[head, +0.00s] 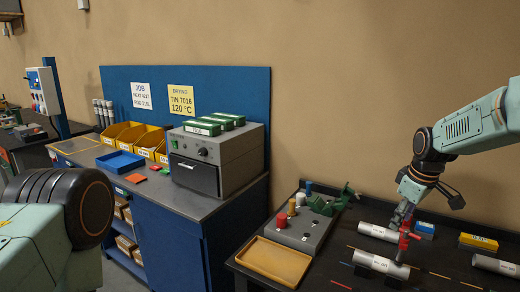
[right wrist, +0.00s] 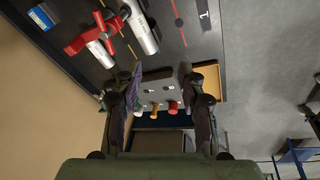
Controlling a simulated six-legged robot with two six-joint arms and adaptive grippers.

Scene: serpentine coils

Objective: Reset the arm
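My right gripper (head: 402,214) hangs below my right arm over the dark table at the right of the head view. In the right wrist view its two fingers (right wrist: 161,72) stand apart with nothing between them; the gap shows only the grey box beyond. A red tool (head: 405,240) is close to the gripper in the head view. It also shows in the right wrist view (right wrist: 92,35), left of the fingers and outside them. Part of my left arm fills the lower left of the head view; my left gripper is not seen.
A blue workbench (head: 170,232) with a grey oven (head: 218,158) stands left. The air above the table's middle is clear.

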